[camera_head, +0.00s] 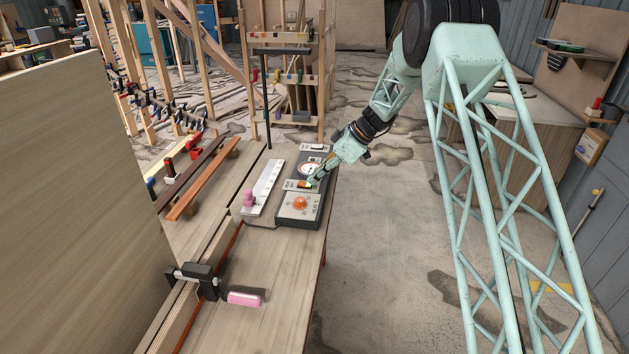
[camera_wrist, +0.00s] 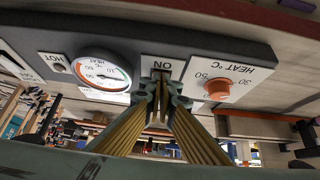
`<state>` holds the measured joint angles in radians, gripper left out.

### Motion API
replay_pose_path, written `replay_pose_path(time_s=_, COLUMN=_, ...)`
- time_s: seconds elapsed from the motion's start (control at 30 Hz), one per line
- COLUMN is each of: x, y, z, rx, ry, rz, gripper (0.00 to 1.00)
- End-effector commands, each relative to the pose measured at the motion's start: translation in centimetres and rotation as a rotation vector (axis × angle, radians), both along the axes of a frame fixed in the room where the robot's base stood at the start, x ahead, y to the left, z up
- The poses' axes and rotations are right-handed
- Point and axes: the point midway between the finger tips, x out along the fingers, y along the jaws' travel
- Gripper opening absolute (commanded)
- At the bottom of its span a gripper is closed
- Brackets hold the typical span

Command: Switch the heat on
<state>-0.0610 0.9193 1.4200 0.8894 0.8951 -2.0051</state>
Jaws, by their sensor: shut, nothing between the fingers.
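The dark control box (camera_head: 301,219) stands on the bench and fills the top of the wrist view, where its labels appear upside down. Its ON switch plate (camera_wrist: 163,63) lies between a round dial gauge (camera_wrist: 103,74) and the orange HEAT °C knob (camera_wrist: 218,89). The gauge and the orange knob (camera_head: 299,203) also show in the head view. My gripper (camera_wrist: 161,98) is shut and empty, its fingertips at the ON plate, covering most of the switch. Contact and the switch's position cannot be told. A lamp marked HOT (camera_wrist: 58,65) sits beside the gauge.
A white strip (camera_head: 265,186) with a pink piece lies left of the box. A black clamp (camera_head: 200,277) and a pink-handled item (camera_head: 245,299) are on the near bench. A large wooden panel (camera_head: 75,210) stands at left. The floor right of the bench is clear.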

Motion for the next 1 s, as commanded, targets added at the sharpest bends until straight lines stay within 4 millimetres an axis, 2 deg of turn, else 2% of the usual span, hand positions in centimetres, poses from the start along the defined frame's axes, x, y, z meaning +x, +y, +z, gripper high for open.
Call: replay_pose_path(time_s=1.0, x=0.0, y=-0.1, z=1.7, rx=0.000, ry=-0.001, rz=0.000, gripper=0.00)
